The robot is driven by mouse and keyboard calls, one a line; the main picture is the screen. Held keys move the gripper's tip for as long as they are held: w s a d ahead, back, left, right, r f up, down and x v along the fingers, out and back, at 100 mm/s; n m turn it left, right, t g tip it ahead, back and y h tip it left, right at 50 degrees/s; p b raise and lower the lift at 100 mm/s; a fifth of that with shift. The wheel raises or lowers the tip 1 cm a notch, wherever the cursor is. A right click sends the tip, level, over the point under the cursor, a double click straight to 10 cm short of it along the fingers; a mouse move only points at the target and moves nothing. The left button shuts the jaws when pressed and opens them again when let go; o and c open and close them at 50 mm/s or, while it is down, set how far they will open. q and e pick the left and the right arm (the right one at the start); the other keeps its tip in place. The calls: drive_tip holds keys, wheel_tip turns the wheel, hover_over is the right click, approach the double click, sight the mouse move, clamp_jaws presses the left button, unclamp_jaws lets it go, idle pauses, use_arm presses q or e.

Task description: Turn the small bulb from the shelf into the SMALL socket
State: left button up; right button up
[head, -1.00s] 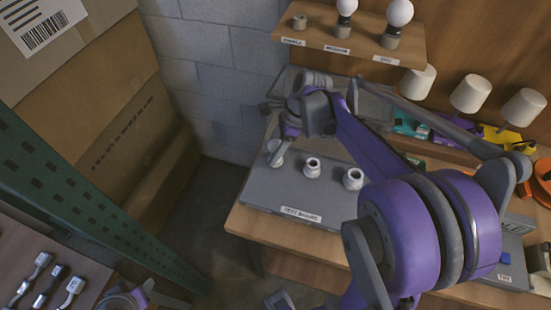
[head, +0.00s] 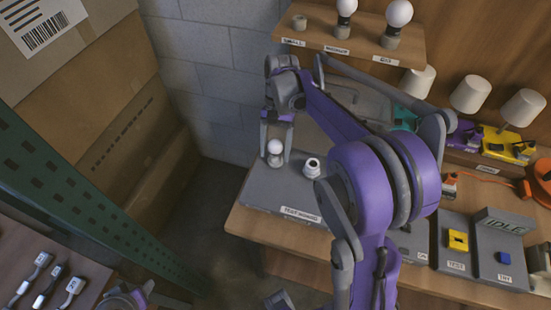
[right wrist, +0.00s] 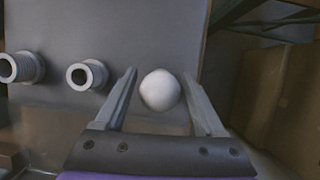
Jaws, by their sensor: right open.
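The small bulb (head: 275,147) is a white globe standing upright at the left end of the test board (head: 255,193). It hides the small socket beneath it, and how far it is seated cannot be told. My right gripper (head: 275,150) is above the board, open, with one finger on each side of the bulb. In the right wrist view the bulb (right wrist: 160,90) sits between the spread fingers (right wrist: 163,90), with a gap on both sides. The neighbouring socket (head: 312,167) is empty and also shows in the wrist view (right wrist: 86,75). My left gripper is not clearly in view.
The shelf (head: 352,40) above holds an empty small holder (head: 299,22) and two larger bulbs (head: 347,7) (head: 398,14). Lamps with white shades (head: 470,94) stand at the right. A test station (head: 456,245) is at the front right. A green rack post (head: 80,205) stands left.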

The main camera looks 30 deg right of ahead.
drive_tip(key=n+h, duration=0.1)
drive_tip(key=n, duration=0.3)
drive_tip(key=shift+g, duration=0.4)
drive_tip(key=n+h, duration=0.1)
drive_tip(key=n, duration=0.3)
drive_tip(key=shift+d+h, duration=0.15)
drive_tip(key=shift+h, duration=0.25)
drive_tip(key=shift+c, duration=0.3)
drive_tip(key=c, duration=0.9)
drive_tip(key=m+y, duration=0.1)
drive_tip(key=m, duration=0.2)
drive_tip(key=shift+f, duration=0.1)
drive_tip(key=m+y, duration=0.1)
drive_tip(key=m, duration=0.3)
drive_tip(key=shift+t, duration=0.3)
drive_tip(key=shift+y+b, duration=0.3)
